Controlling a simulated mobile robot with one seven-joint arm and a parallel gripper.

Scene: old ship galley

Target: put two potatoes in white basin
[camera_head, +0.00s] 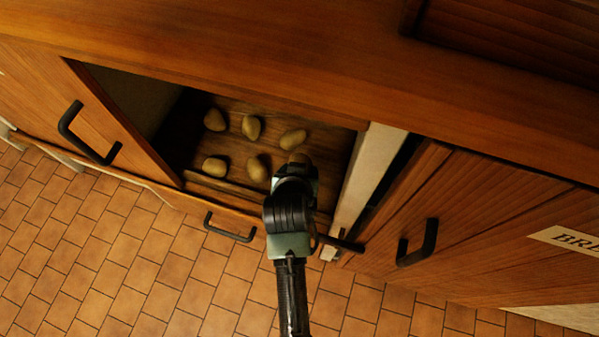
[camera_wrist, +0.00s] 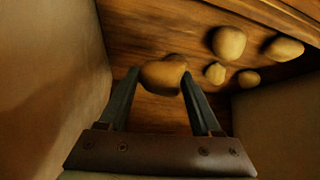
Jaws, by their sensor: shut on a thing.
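Several potatoes lie on the wooden floor of an open cupboard compartment, among them one potato (camera_head: 292,140) at the right of the back row and one (camera_head: 257,168) in the front row. My gripper (camera_wrist: 160,78) is shut on a potato (camera_wrist: 163,74), which sits between its two fingertips in the wrist view. In the head view my gripper (camera_head: 299,172) reaches into the compartment, and the held potato is mostly hidden behind it. Other potatoes (camera_wrist: 229,42) lie to the right of the held one in the wrist view. No white basin shows in either view.
The compartment has a pale side wall (camera_head: 366,178) close to the right of my gripper. A cupboard door with a black handle (camera_head: 88,133) is at the left. A closed door with a handle (camera_head: 418,243) is at the right. The tiled floor (camera_head: 150,260) in front is clear.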

